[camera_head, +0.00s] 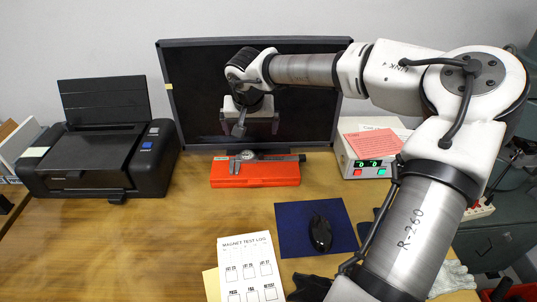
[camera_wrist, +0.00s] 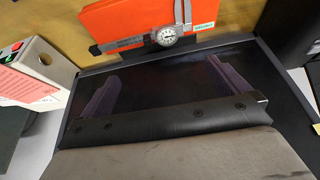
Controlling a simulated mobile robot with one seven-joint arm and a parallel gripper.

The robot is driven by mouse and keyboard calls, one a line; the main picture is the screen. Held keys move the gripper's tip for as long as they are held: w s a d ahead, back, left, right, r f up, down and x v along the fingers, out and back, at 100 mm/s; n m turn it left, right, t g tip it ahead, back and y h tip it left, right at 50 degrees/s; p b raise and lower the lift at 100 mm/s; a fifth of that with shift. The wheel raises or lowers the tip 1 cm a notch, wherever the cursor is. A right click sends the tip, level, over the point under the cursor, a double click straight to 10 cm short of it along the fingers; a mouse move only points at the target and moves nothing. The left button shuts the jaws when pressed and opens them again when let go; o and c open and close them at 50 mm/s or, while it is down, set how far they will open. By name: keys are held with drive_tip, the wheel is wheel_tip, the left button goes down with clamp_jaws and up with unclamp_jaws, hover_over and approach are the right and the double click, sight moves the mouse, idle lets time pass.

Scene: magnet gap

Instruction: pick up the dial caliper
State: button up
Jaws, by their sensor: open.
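The dial caliper (camera_head: 247,155) lies across the top of an orange case (camera_head: 255,175), at the foot of the monitor. In the wrist view the caliper (camera_wrist: 150,39) shows near the top, its round white dial facing up and its jaws at the right end, over the orange case (camera_wrist: 135,18). My gripper (camera_head: 257,132) is open and empty, with its fingers apart in front of the dark screen, above the caliper and not touching it. In the wrist view the open fingers (camera_wrist: 163,70) point toward the caliper.
The monitor (camera_head: 190,95) stands close behind the caliper. A black printer (camera_head: 100,155) is at left; a white box with green displays (camera_head: 355,165) is at right. A blue mat (camera_head: 290,225) with a mouse (camera_head: 320,233) and a test log sheet (camera_head: 247,265) lie in front. Bare table (camera_head: 150,240) is at front left.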

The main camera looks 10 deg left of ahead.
approach(250, 153)
drive_tip(key=x, duration=0.2)
drive_tip(key=shift+d+f+p, duration=0.2)
drive_tip(key=shift+f+p, duration=0.15)
drive_tip(key=shift+a+p+x, duration=0.15)
drive_tip(key=shift+p+x, duration=0.25)
drive_tip(key=shift+x, duration=0.95)
drive_tip(key=shift+a+p+x, duration=0.1)
drive_tip(key=shift+p+x, duration=0.25)
drive_tip(key=shift+x, duration=1.05)
drive_tip(key=shift+c, duration=0.3)
drive_tip(key=shift+r, duration=0.1)
drive_tip(key=c, duration=1)
drive_tip(key=shift+c, duration=0.2)
drive_tip(key=shift+r, duration=0.1)
